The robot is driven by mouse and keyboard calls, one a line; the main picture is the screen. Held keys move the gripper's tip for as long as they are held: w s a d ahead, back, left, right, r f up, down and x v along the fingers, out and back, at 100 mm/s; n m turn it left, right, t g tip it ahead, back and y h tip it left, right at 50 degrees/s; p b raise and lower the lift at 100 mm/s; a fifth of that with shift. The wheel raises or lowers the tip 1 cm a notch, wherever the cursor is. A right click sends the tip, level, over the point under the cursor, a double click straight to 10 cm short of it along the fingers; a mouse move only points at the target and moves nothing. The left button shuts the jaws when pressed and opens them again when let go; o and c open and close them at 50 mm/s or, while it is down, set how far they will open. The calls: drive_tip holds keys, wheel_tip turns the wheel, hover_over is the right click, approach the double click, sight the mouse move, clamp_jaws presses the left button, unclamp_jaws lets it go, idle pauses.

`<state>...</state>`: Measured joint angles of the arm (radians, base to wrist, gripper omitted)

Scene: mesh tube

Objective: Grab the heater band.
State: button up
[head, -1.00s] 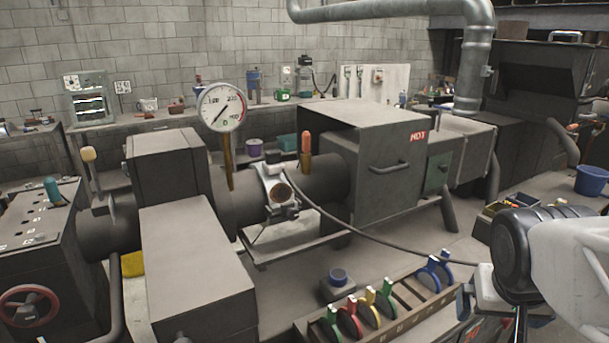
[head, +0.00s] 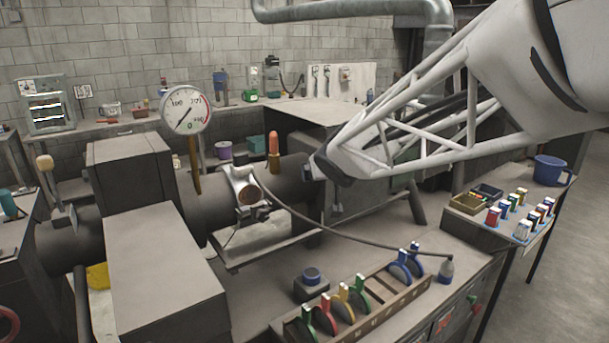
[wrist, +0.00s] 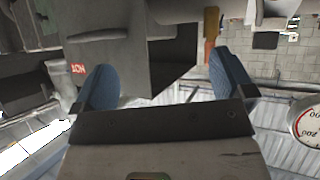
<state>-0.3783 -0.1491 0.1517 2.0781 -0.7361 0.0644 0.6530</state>
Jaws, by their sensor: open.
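The heater band (head: 238,188) is a silver metal clamp around the dark horizontal tube (head: 285,180), with a round end facing front and a dark cable running off to the right. My gripper (head: 328,188) is to the right of the band, near the tube's right end and the hot box, apart from the band. In the wrist view my gripper (wrist: 163,82) shows two blue-padded fingers spread wide with nothing between them. A pale metal shape at that view's top right edge may be the band, but it is cut off.
A dial gauge (head: 186,109) and an orange-handled post (head: 273,152) stand up from the tube on either side of the band. A rack of coloured rings (head: 350,308) lies in front. The cable (head: 340,238) crosses the bench.

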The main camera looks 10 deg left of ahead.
drive_tip(key=w+a+n+y, duration=0.2)
drive_tip(key=w+a+y, duration=0.15)
drive_tip(key=a, duration=0.85)
drive_tip(key=n+g+y, duration=0.1)
drive_tip(key=n+y, duration=0.1)
approach(243, 163)
drive_tip(key=x, duration=0.4)
drive_tip(key=shift+w+a+f, duration=0.1)
drive_tip(key=shift+f, duration=0.1)
drive_tip(key=shift+w, duration=0.1)
drive_tip(key=shift+x, duration=1.25)
drive_tip(key=shift+f, duration=0.1)
drive_tip(key=shift+x, duration=2.55)
drive_tip(key=shift+a+f, duration=0.1)
drive_tip(key=c, duration=1.3)
drive_tip(key=shift+r, duration=0.3)
